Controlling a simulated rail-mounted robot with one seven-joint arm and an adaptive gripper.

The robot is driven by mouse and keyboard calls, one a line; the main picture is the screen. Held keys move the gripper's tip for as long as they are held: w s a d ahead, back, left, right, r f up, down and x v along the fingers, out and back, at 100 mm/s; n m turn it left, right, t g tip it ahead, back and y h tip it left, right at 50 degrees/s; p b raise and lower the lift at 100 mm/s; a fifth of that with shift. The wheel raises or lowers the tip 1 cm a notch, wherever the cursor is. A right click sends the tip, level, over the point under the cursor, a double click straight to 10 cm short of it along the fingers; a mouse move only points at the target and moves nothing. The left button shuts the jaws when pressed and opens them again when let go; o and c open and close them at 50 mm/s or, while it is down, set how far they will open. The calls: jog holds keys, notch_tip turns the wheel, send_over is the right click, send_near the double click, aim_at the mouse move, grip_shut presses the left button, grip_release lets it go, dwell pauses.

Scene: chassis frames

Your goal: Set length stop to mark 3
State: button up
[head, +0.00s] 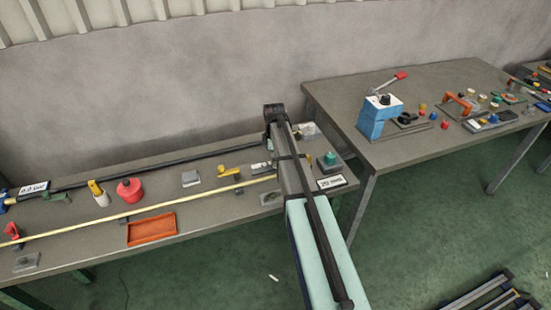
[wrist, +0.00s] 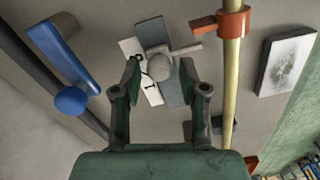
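In the wrist view my gripper (wrist: 166,78) is open, with nothing between its fingertips that I can see it holding. A round grey knob (wrist: 160,68) shows beyond and between the fingers, over a grey plate and a white plate (wrist: 132,48) with dark marks, too small to read surely. To the right, an orange collar (wrist: 235,22) with a side handle sits around a yellow rod (wrist: 231,75); it may be the length stop. The rod also runs along the bench in the head view (head: 150,206). My gripper is not visible in the head view, where my arm covers the rod's right end.
A blue handle (wrist: 62,55) with a ball end is at the left. A pale-topped plate (wrist: 288,62) lies right of the rod. An orange tray (head: 152,229), red object (head: 129,191) and yellow-handled item (head: 98,193) stand along the bench. A second bench (head: 340,100) is at right.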

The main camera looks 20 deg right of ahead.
jog(key=shift+r, duration=0.1)
notch_tip(320, 180, up, 12)
dwell(0.8)
